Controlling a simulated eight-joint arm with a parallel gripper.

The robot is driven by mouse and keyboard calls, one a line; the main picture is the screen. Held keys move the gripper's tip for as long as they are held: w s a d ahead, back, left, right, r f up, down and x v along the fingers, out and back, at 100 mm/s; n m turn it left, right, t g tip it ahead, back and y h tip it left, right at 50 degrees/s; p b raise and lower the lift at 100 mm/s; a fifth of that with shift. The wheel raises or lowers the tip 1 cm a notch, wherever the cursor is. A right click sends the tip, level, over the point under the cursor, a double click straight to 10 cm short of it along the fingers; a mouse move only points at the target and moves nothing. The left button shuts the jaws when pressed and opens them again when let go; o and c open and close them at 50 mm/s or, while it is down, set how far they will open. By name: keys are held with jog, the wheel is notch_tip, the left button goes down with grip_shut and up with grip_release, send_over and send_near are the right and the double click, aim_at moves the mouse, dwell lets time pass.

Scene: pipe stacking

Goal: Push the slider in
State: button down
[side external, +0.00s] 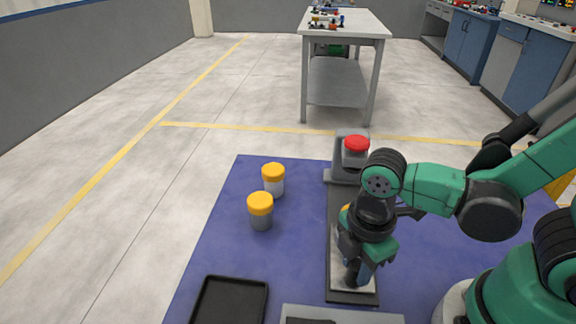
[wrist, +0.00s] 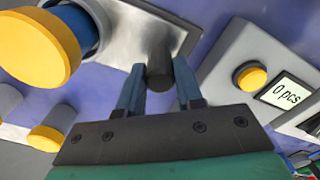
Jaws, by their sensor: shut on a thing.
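The slider is a metallic plate (wrist: 122,42) with a dark upright knob (wrist: 159,66). My gripper (wrist: 158,80) has its two blue fingers on either side of the knob, closed on it. In the side view my gripper (side external: 353,272) points down at the near end of the slider's long dark rail (side external: 352,298); the arm hides much of the rail. A blue cylinder with a yellow cap (wrist: 40,46) sits in a round holder beside the knob. At the rail's far end stands a grey housing with a red top (side external: 356,144).
Two yellow-capped containers (side external: 273,179) (side external: 260,210) stand left of the rail on the blue mat (side external: 225,245). A black tray (side external: 230,300) lies at the near left. A grey box has a yellow button (wrist: 251,77) and a display (wrist: 285,92) reading "0 pcs".

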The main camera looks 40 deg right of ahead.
jog(key=w+d, duration=0.8)
jog(key=c, duration=0.6)
grip_release()
jog(key=shift+r, duration=2.8)
jog(key=r+m+t, duration=0.1)
jog(key=m+t, duration=0.1)
jog(key=m, duration=0.3)
jog(key=r+m+t, duration=0.2)
jog(key=m, duration=0.3)
jog(key=r+m+t, duration=0.2)
jog(key=m+t, duration=0.1)
jog(key=m, duration=0.2)
jog(key=shift+a+m, duration=0.2)
jog(key=shift+m, duration=0.2)
